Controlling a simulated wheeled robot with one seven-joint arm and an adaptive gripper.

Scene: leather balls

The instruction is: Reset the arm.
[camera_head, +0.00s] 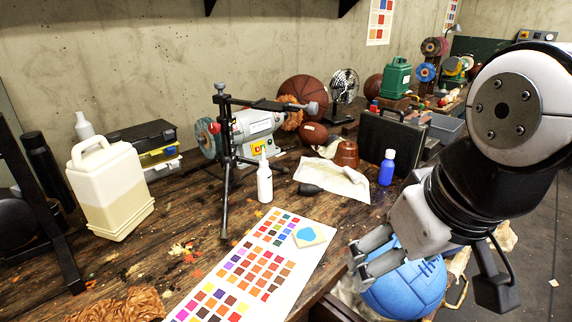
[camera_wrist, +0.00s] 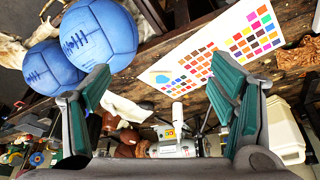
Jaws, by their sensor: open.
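My gripper (camera_head: 362,264) is at the front right of the head view, at the end of my arm, above the front edge of the workbench. Its fingers are spread apart in the wrist view (camera_wrist: 160,108), with nothing held between them. A blue leather ball (camera_head: 408,290) is below and behind the gripper in the head view, partly hidden by it. The wrist view shows two blue balls, one with dark lacing (camera_wrist: 98,36) and one beside it (camera_wrist: 48,68). Both are beyond the left finger, and I cannot tell any exact gap.
The wooden workbench (camera_head: 130,262) holds a colour chart (camera_head: 255,268), a white bottle (camera_head: 264,182), a blue bottle (camera_head: 387,168), a cream canister (camera_head: 108,190), a black tripod stand (camera_head: 226,165) and a bench grinder (camera_head: 255,128). A black case (camera_head: 390,142) stands farther back. Open floor lies at right.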

